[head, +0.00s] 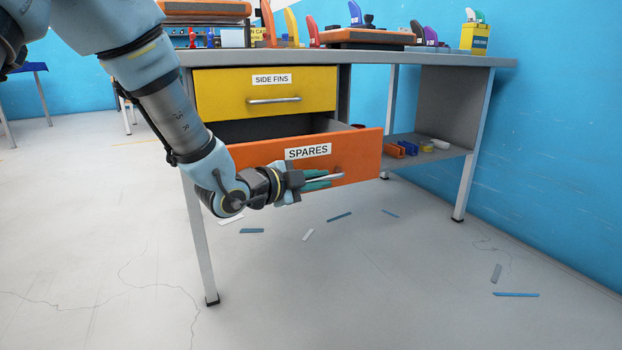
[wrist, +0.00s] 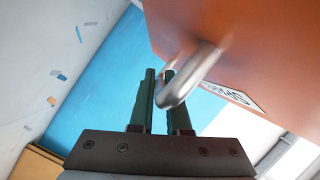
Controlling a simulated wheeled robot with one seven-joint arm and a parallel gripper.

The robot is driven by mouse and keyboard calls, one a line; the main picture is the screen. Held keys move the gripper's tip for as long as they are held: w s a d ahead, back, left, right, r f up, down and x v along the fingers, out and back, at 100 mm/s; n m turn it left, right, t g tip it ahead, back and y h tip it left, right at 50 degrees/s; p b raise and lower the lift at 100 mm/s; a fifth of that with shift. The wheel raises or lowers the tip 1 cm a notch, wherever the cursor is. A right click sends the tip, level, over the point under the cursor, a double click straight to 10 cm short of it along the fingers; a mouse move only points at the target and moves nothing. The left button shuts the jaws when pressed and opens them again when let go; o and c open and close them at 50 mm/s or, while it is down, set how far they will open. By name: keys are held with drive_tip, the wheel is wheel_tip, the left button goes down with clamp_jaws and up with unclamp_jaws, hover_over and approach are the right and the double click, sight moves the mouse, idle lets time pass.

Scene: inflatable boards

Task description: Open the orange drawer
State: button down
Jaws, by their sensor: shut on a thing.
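The orange drawer (head: 362,150), labelled SPARES, sits below a yellow drawer under the workbench. It is pulled partway out, with a dark gap and its grey side showing behind the front. Its metal bar handle (head: 328,177) runs across the front. My gripper (head: 315,181) is at the handle with its green fingers shut on it. In the wrist view the handle (wrist: 192,75) passes at the fingers (wrist: 160,95), beside the orange front (wrist: 245,45). The drawer's inside is mostly hidden.
The yellow drawer (head: 310,88), labelled SIDE FINS, is closed above. A bench leg (head: 203,245) stands left of the drawer. A low shelf (head: 430,155) with small items is at the right. Scraps such as a blue strip (head: 515,295) lie on otherwise clear floor.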

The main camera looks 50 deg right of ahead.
drive_tip(key=shift+s+a, duration=0.2)
drive_tip(key=shift+s, duration=0.25)
drive_tip(key=c, duration=0.9)
unclamp_jaws()
drive_tip(key=p+v, duration=0.2)
drive_tip(key=v, duration=0.8)
drive_tip(key=shift+a+r+p, duration=0.1)
drive_tip(key=shift+a+p, duration=0.2)
drive_tip(key=shift+a, duration=0.05)
